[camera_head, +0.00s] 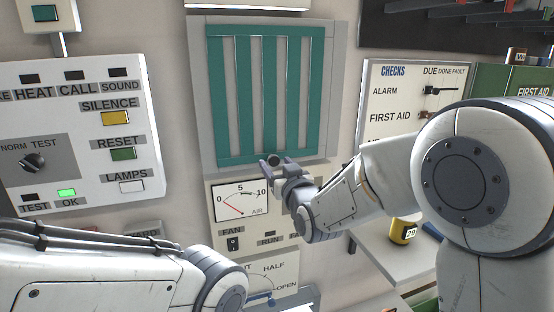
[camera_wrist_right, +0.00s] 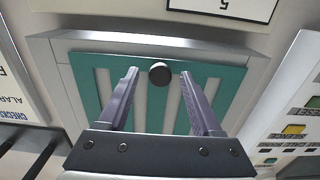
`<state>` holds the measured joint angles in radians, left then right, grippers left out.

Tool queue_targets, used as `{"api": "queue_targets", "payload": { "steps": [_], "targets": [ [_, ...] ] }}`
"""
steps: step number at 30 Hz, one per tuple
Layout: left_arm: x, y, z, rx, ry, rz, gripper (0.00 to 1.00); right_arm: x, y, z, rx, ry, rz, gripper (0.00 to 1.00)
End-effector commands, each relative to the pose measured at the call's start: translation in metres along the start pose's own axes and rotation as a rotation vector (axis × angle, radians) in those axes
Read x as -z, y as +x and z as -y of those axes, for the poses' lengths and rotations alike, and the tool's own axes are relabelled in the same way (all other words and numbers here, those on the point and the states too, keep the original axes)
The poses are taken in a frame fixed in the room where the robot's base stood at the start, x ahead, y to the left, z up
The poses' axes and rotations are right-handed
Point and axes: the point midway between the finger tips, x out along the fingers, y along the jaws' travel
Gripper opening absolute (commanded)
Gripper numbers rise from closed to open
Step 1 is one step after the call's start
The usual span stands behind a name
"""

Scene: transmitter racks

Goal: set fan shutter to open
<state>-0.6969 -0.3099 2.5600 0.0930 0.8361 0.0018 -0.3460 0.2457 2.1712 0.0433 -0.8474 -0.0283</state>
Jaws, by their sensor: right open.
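The shutter (camera_head: 265,95) is a teal slatted panel in a grey frame on the wall, with pale bars showing between its slats. It also shows in the right wrist view (camera_wrist_right: 217,80). A round dark knob (camera_head: 274,159) sits on its lower rail. My right gripper (camera_head: 272,167) is open at the knob. In the right wrist view the knob (camera_wrist_right: 160,73) appears between the two spread fingers, with gaps on both sides; no grip on it shows.
Below the shutter are an air gauge (camera_head: 240,201), a fan switch (camera_head: 233,244) and a partly hidden dial plate (camera_head: 282,273) marked HALF and OPEN. An alarm panel (camera_head: 75,135) is left. A checks board (camera_head: 400,95) and a shelf with a yellow object (camera_head: 402,231) are right.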

Motion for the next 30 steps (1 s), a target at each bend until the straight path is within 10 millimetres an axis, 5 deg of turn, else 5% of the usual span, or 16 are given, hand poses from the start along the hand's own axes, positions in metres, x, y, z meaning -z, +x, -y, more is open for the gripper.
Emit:
{"api": "queue_targets", "payload": {
  "steps": [11, 16, 30],
  "targets": [
    [0.0001, -0.0020, -0.0002, 0.000, 0.000, 0.000, 0.64, -0.0007, 0.0053, 0.0002, 0.000, 0.000, 0.000, 0.62],
    [0.0001, -0.0020, -0.0001, 0.000, 0.000, 0.000, 0.64, -0.0007, 0.0051, 0.0002, 0.000, 0.000, 0.001, 0.00],
    [0.0001, -0.0021, -0.0002, 0.000, 0.000, 0.000, 0.64, -0.0007, 0.0050, 0.0004, 0.001, 0.000, 0.001, 0.00]
  ]
}}
